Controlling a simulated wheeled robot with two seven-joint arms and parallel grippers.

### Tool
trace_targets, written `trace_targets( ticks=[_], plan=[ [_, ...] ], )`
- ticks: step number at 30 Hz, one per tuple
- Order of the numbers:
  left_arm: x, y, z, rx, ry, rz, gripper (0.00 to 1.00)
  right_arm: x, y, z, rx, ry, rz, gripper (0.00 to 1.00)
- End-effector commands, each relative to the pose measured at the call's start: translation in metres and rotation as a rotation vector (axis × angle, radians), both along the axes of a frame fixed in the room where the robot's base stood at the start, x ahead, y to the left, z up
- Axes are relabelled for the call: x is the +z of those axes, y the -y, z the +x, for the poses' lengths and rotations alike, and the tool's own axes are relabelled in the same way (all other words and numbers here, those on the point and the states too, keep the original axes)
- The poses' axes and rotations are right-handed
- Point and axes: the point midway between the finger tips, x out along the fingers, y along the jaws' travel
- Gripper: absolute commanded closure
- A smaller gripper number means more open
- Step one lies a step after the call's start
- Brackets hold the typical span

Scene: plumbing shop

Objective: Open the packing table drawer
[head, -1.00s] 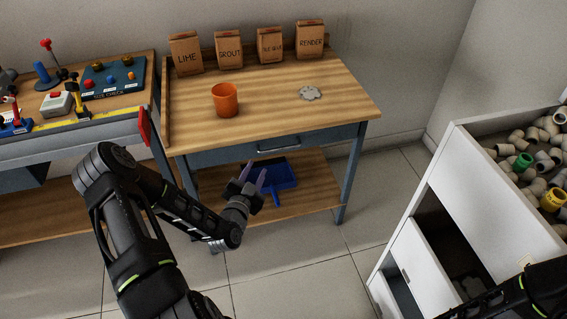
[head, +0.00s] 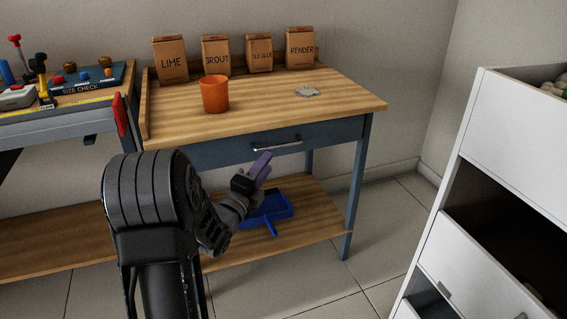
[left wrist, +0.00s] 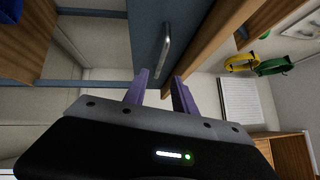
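The packing table (head: 355,102) has a wooden top and a blue-grey drawer (head: 335,134) under its front edge. The drawer looks shut, flush with the frame. Its metal bar handle (head: 277,145) is at the middle of the front. My left gripper (head: 263,165) is just in front of and below the handle, with purple fingers. In the left wrist view the fingers (left wrist: 160,92) are apart with nothing between them. The handle (left wrist: 166,50) shows beyond the fingertips, and I see no contact. My right gripper is out of view.
A blue dustpan (head: 266,207) lies on the lower shelf. A white cabinet (head: 515,135) with open bins stands at the right; floor between is clear.

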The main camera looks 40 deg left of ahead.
Motion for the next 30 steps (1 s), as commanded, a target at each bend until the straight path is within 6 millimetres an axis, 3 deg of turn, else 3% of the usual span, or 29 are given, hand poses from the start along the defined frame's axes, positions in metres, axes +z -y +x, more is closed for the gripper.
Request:
trace_targets(
  ticks=[11,24,30],
  plan=[
    [0.001,0.000,0.006,-0.002,-0.001,0.000,0.67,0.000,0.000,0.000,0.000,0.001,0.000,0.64],
    [0.007,-0.011,0.065,-0.002,-0.002,0.001,0.67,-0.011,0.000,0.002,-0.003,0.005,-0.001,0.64],
    [0.010,-0.013,0.076,-0.001,-0.002,-0.002,0.67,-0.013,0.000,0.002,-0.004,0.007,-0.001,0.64]
  ],
)
